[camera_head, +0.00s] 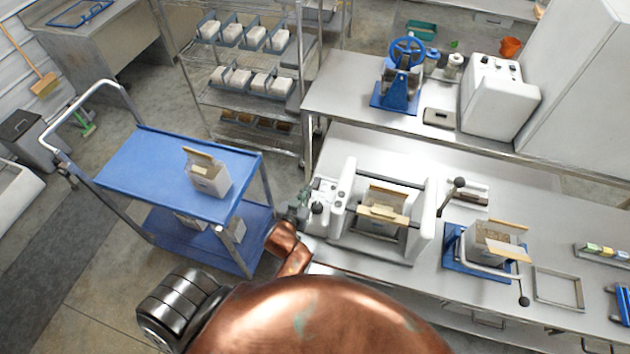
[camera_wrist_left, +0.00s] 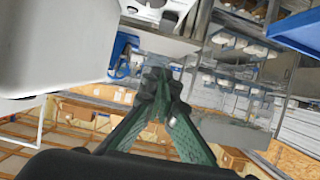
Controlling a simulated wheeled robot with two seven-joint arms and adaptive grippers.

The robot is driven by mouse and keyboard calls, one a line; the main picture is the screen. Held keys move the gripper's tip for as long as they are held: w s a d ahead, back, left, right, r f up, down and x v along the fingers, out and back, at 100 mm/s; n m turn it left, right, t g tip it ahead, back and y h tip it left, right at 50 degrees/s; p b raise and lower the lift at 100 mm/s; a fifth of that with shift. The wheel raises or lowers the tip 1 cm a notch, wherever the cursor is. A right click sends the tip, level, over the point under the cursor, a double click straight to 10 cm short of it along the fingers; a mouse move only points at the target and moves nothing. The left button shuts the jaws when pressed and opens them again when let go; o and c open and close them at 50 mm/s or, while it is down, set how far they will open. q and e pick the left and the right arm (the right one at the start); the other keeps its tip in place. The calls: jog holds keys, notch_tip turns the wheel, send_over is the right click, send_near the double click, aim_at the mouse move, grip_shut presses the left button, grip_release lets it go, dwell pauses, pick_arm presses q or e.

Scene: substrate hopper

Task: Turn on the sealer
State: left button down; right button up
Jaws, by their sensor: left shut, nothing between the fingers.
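The sealer is a white machine (camera_head: 427,222) on the front bench, with two upright sides and dark bars between them. A grey-white carton with tan flaps (camera_head: 385,205) sits between its sides. Its left side carries a panel with dark round knobs (camera_head: 318,207); the markings are too small to read. My left gripper (camera_head: 304,197) is at the left edge of this panel, shut and empty. I cannot tell whether it touches the panel. In the left wrist view its green-padded fingers (camera_wrist_left: 158,82) meet at the tips. My right gripper is not in view.
A blue cart (camera_head: 150,165) with a carton on top stands left of the bench. A blue fixture (camera_head: 453,262) with another open carton is right of the sealer. A blue hand-wheel press (camera_head: 402,80) stands on the back bench.

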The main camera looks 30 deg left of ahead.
pick_arm(q)
jog(key=p, duration=0.1)
send_over(315, 185)
jog(key=s, duration=0.2)
jog(key=f, duration=0.3)
jog(key=shift+s+d, duration=0.15)
jog(key=shift+d, duration=0.15)
jog(key=w+f, duration=0.1)
jog(key=f, duration=0.2)
jog(key=shift+w+a, duration=0.2)
jog(key=shift+w, duration=0.2)
jog(key=shift+w+f+p, duration=0.25)
jog(key=shift+f+p, duration=0.05)
jog(key=shift+f, duration=0.35)
jog(key=shift+a, duration=0.1)
